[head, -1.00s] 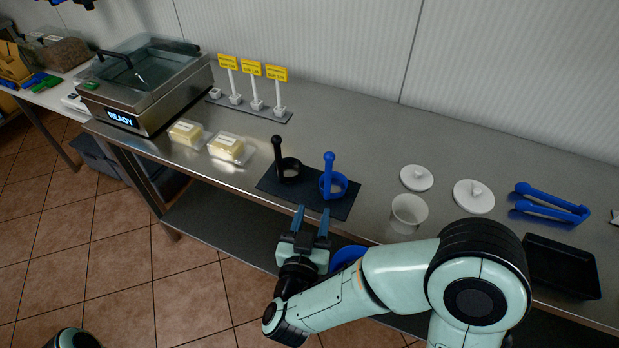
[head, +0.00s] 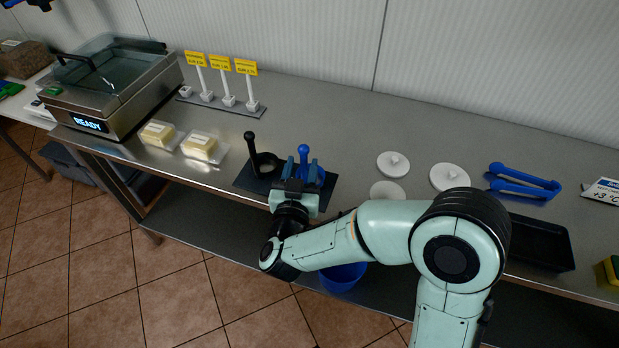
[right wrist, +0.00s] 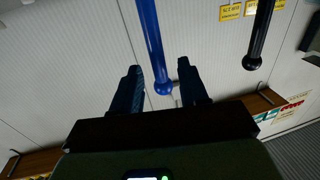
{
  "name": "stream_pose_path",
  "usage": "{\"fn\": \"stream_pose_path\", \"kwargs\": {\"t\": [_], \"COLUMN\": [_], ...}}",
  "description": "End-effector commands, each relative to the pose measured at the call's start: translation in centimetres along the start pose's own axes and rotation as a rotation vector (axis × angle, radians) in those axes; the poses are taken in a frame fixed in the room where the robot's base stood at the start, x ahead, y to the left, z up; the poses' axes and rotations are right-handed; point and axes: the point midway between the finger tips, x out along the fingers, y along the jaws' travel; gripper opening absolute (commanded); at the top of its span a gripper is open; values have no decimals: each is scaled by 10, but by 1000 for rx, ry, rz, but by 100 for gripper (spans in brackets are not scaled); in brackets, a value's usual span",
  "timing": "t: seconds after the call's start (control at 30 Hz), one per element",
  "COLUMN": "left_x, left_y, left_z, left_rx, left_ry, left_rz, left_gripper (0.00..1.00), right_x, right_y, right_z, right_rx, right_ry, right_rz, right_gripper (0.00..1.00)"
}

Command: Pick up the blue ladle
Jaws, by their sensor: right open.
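The blue ladle (head: 304,153) stands on a dark mat (head: 323,195) near the counter's front edge, handle upright. Its bowl is partly hidden behind my right gripper (head: 301,169). The right gripper is open and empty, its fingers pointing toward the ladle. In the right wrist view the blue ladle's handle (right wrist: 152,40) ends in a round knob, which shows between the two fingertips of the gripper (right wrist: 159,72); I cannot tell whether they touch.
A black ladle (head: 252,150) stands just left on the mat; its handle also shows in the right wrist view (right wrist: 262,35). Right are white lids (head: 393,164), a white cup (head: 386,188) partly hidden by my arm, blue tongs (head: 524,184) and a black tray (head: 541,242). Cheese packs (head: 201,147) lie left.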

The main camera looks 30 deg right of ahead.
Motion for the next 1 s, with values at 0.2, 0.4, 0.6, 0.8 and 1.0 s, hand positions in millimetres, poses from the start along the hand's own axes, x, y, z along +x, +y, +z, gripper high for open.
{"fn": "stream_pose_path", "kwargs": {"t": [0.2, 0.4, 0.6, 0.8, 1.0], "left_x": [-2, -2, -2, -2, -2], "left_y": [0, 0, 0, 0, 0], "left_z": [1, 1, 1, 1, 1], "left_rx": [0, 0, 0, 0, 0], "left_ry": [-3, -3, -4, -4, -3], "left_rz": [-1, -1, -1, -1, -1], "left_gripper": [43, 43, 43, 43, 43], "right_x": [28, 31, 31, 31, 31], "right_y": [1, 1, 1, 1, 1], "right_z": [0, 1, 1, 0, -2], "right_rx": [0, 0, 0, 1, 2], "right_ry": [1, 0, 0, 1, 1], "right_rz": [1, -1, -1, -1, -1], "right_gripper": [44, 44, 5, 0, 0]}}
